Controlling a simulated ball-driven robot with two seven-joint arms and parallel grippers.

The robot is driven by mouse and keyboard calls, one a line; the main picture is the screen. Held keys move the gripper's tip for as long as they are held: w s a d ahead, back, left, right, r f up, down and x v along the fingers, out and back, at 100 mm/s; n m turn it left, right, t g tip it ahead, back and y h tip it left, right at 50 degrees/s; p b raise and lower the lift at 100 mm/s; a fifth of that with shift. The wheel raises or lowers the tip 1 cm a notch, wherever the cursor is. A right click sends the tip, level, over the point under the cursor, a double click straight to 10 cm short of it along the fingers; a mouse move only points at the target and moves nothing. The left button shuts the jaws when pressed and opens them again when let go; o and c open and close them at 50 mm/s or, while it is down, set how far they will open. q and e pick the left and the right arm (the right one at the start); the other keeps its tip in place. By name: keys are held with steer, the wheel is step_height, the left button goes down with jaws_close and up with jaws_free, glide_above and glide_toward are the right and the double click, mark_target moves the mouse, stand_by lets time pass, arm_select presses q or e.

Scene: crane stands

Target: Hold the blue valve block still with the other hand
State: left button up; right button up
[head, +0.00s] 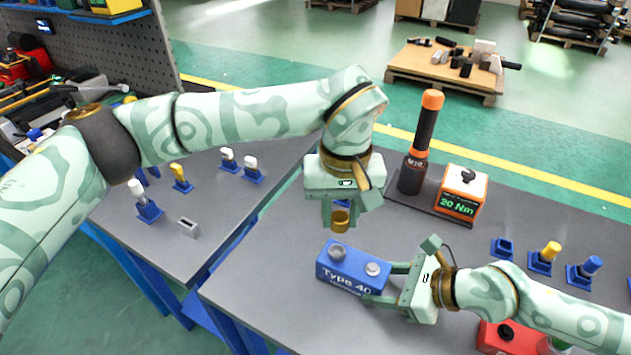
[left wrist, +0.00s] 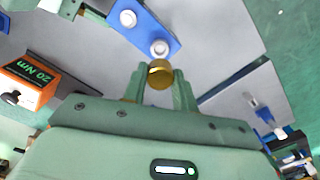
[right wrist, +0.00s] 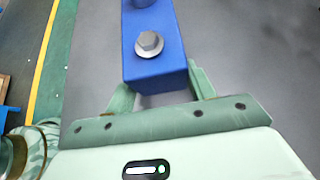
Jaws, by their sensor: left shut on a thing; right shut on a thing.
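The blue valve block (head: 350,279), lettered "Type 40", sits on the grey table (head: 260,290). Two round grey fittings show on its top. My right gripper (head: 378,284) is shut on the block's right end; the right wrist view shows the block (right wrist: 155,72) between the fingers and a hex-shaped fitting (right wrist: 149,43) on top. My left gripper (head: 340,212) is shut on a brass-coloured round piece (head: 340,222) with some blue above it. It holds the piece above the block, apart from it. In the left wrist view the brass piece (left wrist: 160,74) sits between the fingertips.
A black-and-orange tool (head: 423,140) stands upright beside an orange "20 Nm" box (head: 461,193) behind. Blue stands with coloured pieces (head: 545,256) are at right, a red block (head: 502,338) at the front. A second table (head: 215,210) lies left across a gap.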

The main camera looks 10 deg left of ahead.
mark_target(339, 232)
arm_select(q)
steer(key=shift+f, duration=0.1)
steer(key=shift+f, duration=2.25)
steer(key=shift+n, duration=1.2)
steer(key=shift+f, duration=0.85)
steer(key=m, duration=0.5)
